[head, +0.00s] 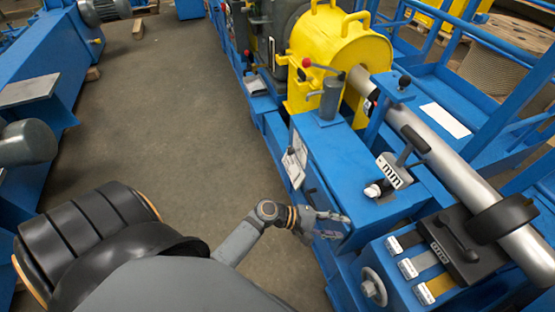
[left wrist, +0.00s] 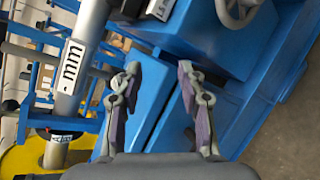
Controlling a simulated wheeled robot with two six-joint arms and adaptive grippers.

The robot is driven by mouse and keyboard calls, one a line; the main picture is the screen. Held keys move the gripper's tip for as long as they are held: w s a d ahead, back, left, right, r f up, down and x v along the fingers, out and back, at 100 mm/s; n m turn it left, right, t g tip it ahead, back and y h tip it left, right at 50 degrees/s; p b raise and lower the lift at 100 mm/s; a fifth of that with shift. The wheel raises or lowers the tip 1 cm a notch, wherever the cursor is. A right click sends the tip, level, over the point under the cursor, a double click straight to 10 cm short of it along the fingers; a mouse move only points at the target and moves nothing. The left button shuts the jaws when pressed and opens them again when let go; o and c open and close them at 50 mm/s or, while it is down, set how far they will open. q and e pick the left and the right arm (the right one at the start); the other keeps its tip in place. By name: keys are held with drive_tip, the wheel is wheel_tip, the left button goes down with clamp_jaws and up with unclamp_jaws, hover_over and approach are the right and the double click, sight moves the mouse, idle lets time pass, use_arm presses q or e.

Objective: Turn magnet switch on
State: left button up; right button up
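My left gripper (head: 338,226) is beside the front of the blue machine (head: 345,180) in the head view. In the left wrist view the two fingers of this gripper (left wrist: 158,78) stand apart with nothing between them, in front of blue panels. I cannot tell for sure which control is the magnet switch. A black box with a lever (head: 460,250) sits on the machine, right of the gripper. A lever with a white-labelled plate (head: 394,171) and a white knob (head: 373,190) is above and right of the gripper. My right gripper is not in view.
A yellow housing (head: 345,50) and a long steel shaft (head: 450,165) run along the machine. A red-knobbed lever (head: 307,62) stands near the housing. A handwheel (head: 373,287) is on the near side.

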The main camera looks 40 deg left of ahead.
use_arm(q)
drive_tip(key=s+a+f+m+g+y+p, duration=0.1)
drive_tip(key=s+a+f+m+g+y, duration=0.1)
drive_tip(key=s+a+m+y, duration=0.2)
drive_tip(key=s+a+f+m+g+y+p, duration=0.1)
drive_tip(key=s+a+f+m+g+y, duration=0.1)
drive_tip(key=a+m+y, duration=0.4)
drive_tip(key=shift+s+a+f+m+y+p, duration=0.35)
drive_tip(key=shift+s+a+f+m, duration=0.6)
drive_tip(key=shift+a, duration=1.7)
drive_tip(key=shift+s+r, duration=0.2)
drive_tip(key=shift+s, duration=0.05)
